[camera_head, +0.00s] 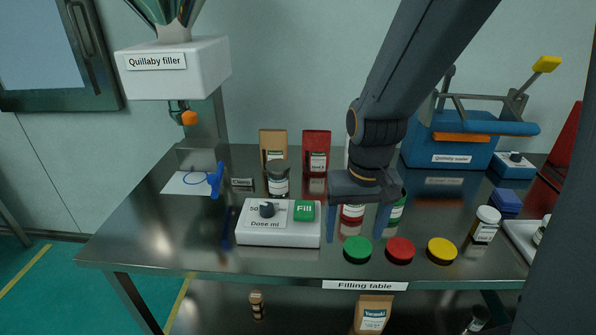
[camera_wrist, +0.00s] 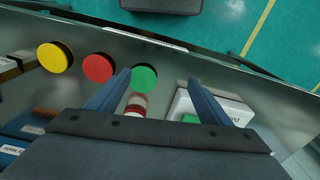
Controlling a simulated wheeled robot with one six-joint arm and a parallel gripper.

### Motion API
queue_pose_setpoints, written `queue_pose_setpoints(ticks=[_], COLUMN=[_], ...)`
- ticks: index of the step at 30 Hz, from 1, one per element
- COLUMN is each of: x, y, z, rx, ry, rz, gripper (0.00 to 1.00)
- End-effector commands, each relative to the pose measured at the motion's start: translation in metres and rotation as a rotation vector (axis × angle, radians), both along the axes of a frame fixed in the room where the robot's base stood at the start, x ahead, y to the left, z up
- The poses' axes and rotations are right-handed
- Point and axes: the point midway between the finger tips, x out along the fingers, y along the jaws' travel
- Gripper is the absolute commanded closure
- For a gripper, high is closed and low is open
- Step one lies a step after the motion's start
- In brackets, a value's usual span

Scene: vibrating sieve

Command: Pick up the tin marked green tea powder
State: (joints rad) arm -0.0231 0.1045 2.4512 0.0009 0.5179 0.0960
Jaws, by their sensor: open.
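No label reading green tea powder is legible in either view. My gripper (camera_head: 356,232) is open and empty over the front middle of the table; its fingers (camera_wrist: 160,77) also show in the wrist view. A red-and-white container (camera_head: 352,213) stands behind and between the fingers in the head view, partly hidden by the gripper. It also shows in the wrist view (camera_wrist: 137,104), nearer the left finger. A green container with a pale label (camera_head: 398,208) stands just right of the gripper, partly hidden by the right finger. A dark-lidded jar (camera_head: 278,181) stands further left.
Green (camera_head: 357,249), red (camera_head: 400,250) and yellow (camera_head: 442,250) discs lie along the front edge of the filling table (camera_head: 250,262). A white dose box (camera_head: 262,234) is left of my gripper. Brown (camera_head: 273,144) and red (camera_head: 316,152) pouches stand behind. A white-lidded bottle (camera_head: 486,224) is right.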

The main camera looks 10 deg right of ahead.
Motion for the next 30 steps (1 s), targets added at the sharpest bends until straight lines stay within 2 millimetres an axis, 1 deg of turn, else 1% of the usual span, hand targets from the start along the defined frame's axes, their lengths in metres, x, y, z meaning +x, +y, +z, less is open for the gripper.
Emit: queue_pose_setpoints(ticks=[1, 2, 3, 5, 6, 8, 9, 11, 12, 15, 18, 21, 24, 27, 30], x=[0.025, 0.041, 0.064, 0.100, 0.124, 0.158, 0.180, 0.211, 0.230, 0.273, 0.302, 0.321, 0.331, 0.336, 0.337], y=[0.005, 0.008, 0.013, 0.021, 0.027, 0.038, 0.045, 0.058, 0.067, 0.091, 0.110, 0.124, 0.134, 0.138, 0.140], z=[0.003, 0.006, 0.008, 0.012, 0.014, 0.016, 0.016, 0.016, 0.016, 0.014, 0.011, 0.009, 0.007, 0.006, -0.001], rx=[0.004, 0.006, 0.010, 0.015, 0.018, 0.022, 0.023, 0.027, 0.028, 0.030, 0.030, 0.031, 0.031, 0.030, 0.029], ry=[0.002, 0.005, 0.009, 0.016, 0.020, 0.029, 0.033, 0.040, 0.044, 0.053, 0.059, 0.061, 0.063, 0.065, 0.067], rz=[-0.042, -0.078, -0.131, -0.218, -0.277, -0.366, -0.426, -0.512, -0.570, -0.705, -0.814, -0.891, -0.939, -0.965, -0.974], gripper=[0.20, 0.20, 0.20, 0.20, 0.20, 0.20, 0.20, 0.20, 0.20, 0.20, 0.20, 0.20, 0.20, 0.20, 0.20])
